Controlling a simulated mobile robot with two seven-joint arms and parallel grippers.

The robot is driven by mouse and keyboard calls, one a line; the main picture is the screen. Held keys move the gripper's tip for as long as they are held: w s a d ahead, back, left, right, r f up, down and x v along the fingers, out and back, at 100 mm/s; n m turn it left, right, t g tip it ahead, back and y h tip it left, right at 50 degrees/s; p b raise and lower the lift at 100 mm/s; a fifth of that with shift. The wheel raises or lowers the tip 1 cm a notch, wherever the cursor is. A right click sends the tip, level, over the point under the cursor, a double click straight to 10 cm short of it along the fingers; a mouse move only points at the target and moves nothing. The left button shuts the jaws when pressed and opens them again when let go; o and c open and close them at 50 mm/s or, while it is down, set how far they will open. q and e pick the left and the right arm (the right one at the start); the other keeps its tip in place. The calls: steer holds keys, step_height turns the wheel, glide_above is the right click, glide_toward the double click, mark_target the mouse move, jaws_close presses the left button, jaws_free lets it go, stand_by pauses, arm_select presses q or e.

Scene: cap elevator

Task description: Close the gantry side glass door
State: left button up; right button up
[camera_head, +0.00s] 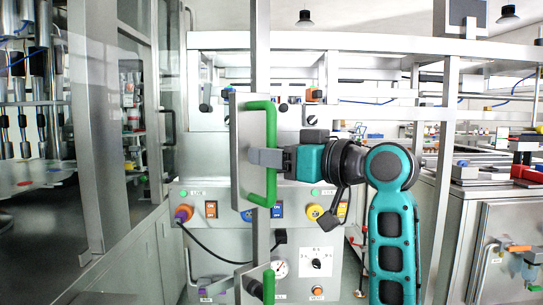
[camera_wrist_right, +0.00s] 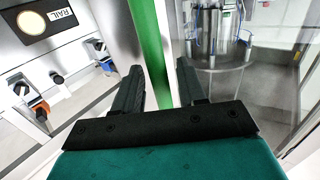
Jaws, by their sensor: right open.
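The glass door's upright metal frame (camera_head: 261,50) stands near the middle of the head view, with a metal plate (camera_head: 240,150) and a green handle (camera_head: 271,120) on it. The door's clear pane is hard to make out. My right gripper (camera_head: 262,158) comes in from the right at the height of the handle's grip bar and overlaps it. In the right wrist view, the green handle (camera_wrist_right: 150,50) runs upright between the two dark fingers of my gripper (camera_wrist_right: 165,85), which are apart. Whether a finger touches the bar cannot be told. My left gripper is not in view.
A second green handle (camera_head: 269,285) sits lower on the same upright. Behind is a control panel (camera_head: 225,215) with knobs, switches and a gauge. Glass-walled machinery (camera_head: 130,110) stands at left. A metal cabinet (camera_head: 500,240) stands at right.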

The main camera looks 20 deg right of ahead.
steer(key=shift+w+a, duration=0.1)
steer(key=shift+c, duration=0.3)
jaws_close()
